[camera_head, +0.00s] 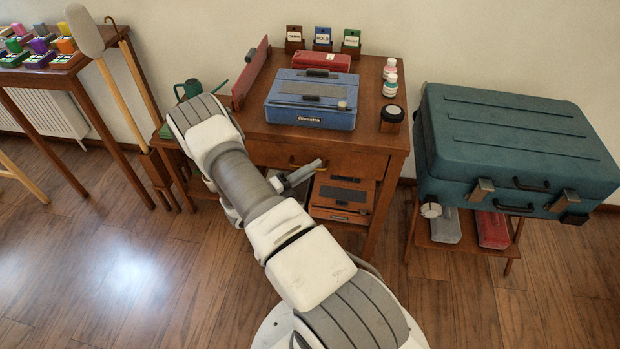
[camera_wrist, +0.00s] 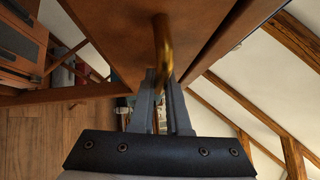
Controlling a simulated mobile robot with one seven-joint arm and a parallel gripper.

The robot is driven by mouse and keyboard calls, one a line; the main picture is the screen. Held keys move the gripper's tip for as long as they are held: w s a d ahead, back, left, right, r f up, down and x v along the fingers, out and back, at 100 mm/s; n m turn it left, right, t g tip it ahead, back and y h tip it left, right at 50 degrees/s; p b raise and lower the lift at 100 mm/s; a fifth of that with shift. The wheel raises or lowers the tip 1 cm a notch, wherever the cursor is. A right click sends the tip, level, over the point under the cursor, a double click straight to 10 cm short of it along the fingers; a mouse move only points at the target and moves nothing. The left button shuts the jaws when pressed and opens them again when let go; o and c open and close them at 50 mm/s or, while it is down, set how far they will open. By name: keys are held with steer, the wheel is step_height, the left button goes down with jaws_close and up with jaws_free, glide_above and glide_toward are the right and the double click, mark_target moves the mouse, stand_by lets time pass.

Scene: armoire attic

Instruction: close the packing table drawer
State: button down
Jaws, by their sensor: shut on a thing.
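The packing table (camera_head: 392,140) stands in the middle of the head view, with a wide wooden drawer (camera_head: 345,163) under its top. The drawer front looks close to flush, but a dark gap shows along its edge in the wrist view; I cannot tell if it is fully in. Its brass handle (camera_wrist: 162,42) stands out from the drawer front (camera_wrist: 115,35) in the wrist view. My gripper (camera_wrist: 162,80) is shut on the handle, with its fingers close together around it. In the head view, my arm partly hides the table's left side and my gripper (camera_head: 302,172).
A blue case (camera_head: 320,117), a red box (camera_head: 321,61) and bottles stand on the tabletop. Brown cases (camera_head: 345,190) sit on the shelf below. A teal suitcase (camera_head: 510,140) rests on a stand at right. Open floor lies at lower left.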

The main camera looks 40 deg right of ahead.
steer(key=shift+w+d+r, duration=0.1)
steer(key=shift+w+d, duration=0.1)
steer(key=c, duration=0.9)
jaws_free()
steer(key=shift+a, duration=0.2)
steer(key=a, duration=0.5)
steer(key=w+a+f+p, duration=0.1)
steer(key=a, duration=0.5)
steer(key=a+f, duration=0.1)
steer(key=a, duration=0.5)
steer(key=shift+w+f+p, duration=0.1)
steer(key=shift+w+p, duration=0.1)
steer(key=shift+p, duration=0.1)
